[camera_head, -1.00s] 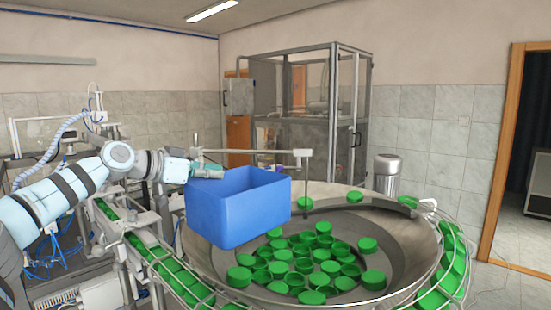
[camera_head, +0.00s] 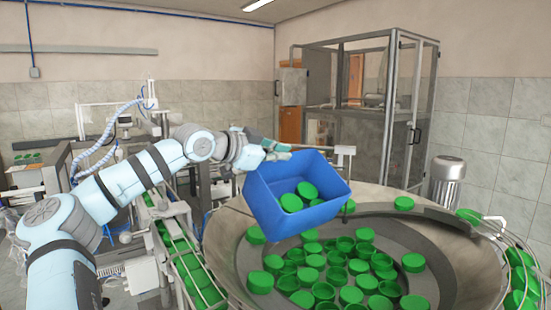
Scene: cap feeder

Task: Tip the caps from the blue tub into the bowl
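The blue tub (camera_head: 290,218) is tilted toward me above the left part of the bowl, and a few green caps (camera_head: 297,197) show inside it. My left gripper (camera_head: 277,149) is at the tub's back left rim and appears closed on it; its fingertips are partly hidden. The large metal bowl (camera_head: 225,232) holds many loose green caps (camera_head: 330,262) on its floor. My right gripper is not in view.
A chute (camera_head: 180,250) full of green caps runs down left of the bowl. Wire rails with caps (camera_head: 522,262) curve along the bowl's right edge. A glazed metal cabinet (camera_head: 372,110) and a grey cylinder (camera_head: 446,182) stand behind.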

